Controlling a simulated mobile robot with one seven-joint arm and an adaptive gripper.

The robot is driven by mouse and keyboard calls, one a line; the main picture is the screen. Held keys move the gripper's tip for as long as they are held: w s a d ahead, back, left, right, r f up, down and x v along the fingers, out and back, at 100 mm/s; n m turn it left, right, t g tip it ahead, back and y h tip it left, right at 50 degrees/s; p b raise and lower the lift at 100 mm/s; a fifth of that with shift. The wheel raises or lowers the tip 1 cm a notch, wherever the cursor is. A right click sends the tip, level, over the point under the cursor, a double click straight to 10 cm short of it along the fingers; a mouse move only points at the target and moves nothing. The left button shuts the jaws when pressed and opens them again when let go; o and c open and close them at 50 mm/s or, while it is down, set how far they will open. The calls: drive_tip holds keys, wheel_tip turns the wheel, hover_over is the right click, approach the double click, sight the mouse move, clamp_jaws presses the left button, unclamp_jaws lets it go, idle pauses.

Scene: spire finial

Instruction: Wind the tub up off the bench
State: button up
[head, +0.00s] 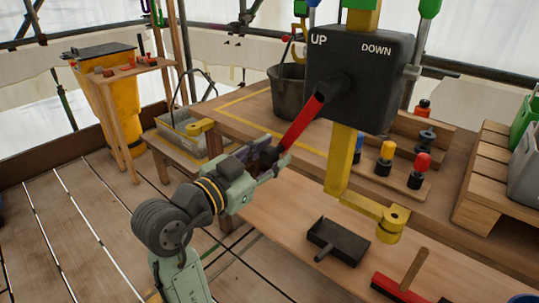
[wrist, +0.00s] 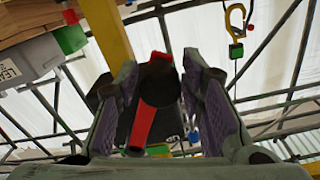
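The winch is a black box (head: 360,75) marked UP and DOWN on a yellow post (head: 343,160). Its red crank arm (head: 303,122) slants down left to a dark grip. My gripper (head: 270,157) is at that end. In the wrist view the red crank (wrist: 143,125) and its dark grip (wrist: 157,88) lie between my open fingers (wrist: 158,95), with gaps visible on both sides. A grey tub (head: 180,132) with a raised bail handle sits on a low bench (head: 178,155) at left. A dark bucket (head: 288,95) stands on the higher workbench behind the crank.
A yellow bracket (head: 375,215) juts from the post's foot. A dark dustpan (head: 338,243) and red brush (head: 402,288) lie on the lower shelf. Colored-top pegs (head: 417,170) and a wooden crate (head: 485,185) stand at right. A yellow hook (wrist: 237,22) hangs in the wrist view.

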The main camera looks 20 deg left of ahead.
clamp_jaws()
idle(0.3)
drive_tip(key=shift+f, duration=0.1)
